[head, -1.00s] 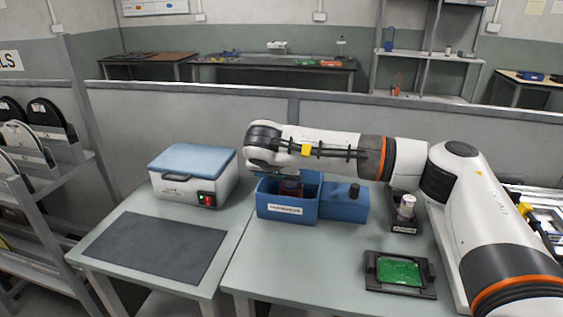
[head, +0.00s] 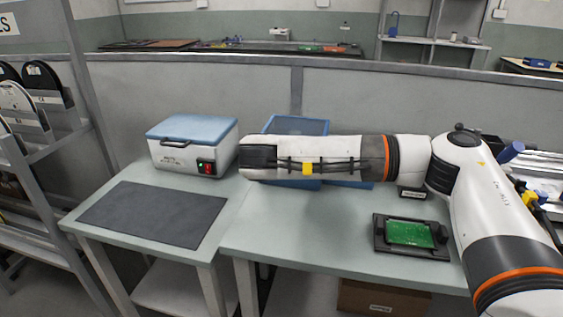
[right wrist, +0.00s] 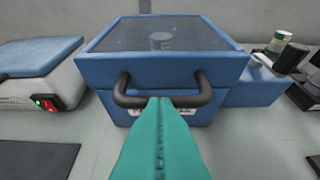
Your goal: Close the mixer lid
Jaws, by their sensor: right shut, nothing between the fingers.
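The blue mixer stands on the table; its body (right wrist: 190,107) shows in the right wrist view. Its lid (right wrist: 165,64), blue-framed with a dark see-through window, lies over the body and looks level; I cannot tell whether a small gap remains. The lid (head: 297,124) also shows behind my arm in the head view, where most of the body is hidden. A black handle (right wrist: 206,90) sticks out from the lid's front. My right gripper (right wrist: 160,99), with teal fingers, is shut and empty, its tips at the handle bar. My left gripper is not in view.
A white box with a blue lid (head: 193,128) and a red-green switch stands left of the mixer, behind a dark mat (head: 155,214). A green circuit board (head: 410,233) sits in a black holder at the right. A partition (head: 200,90) runs behind the table.

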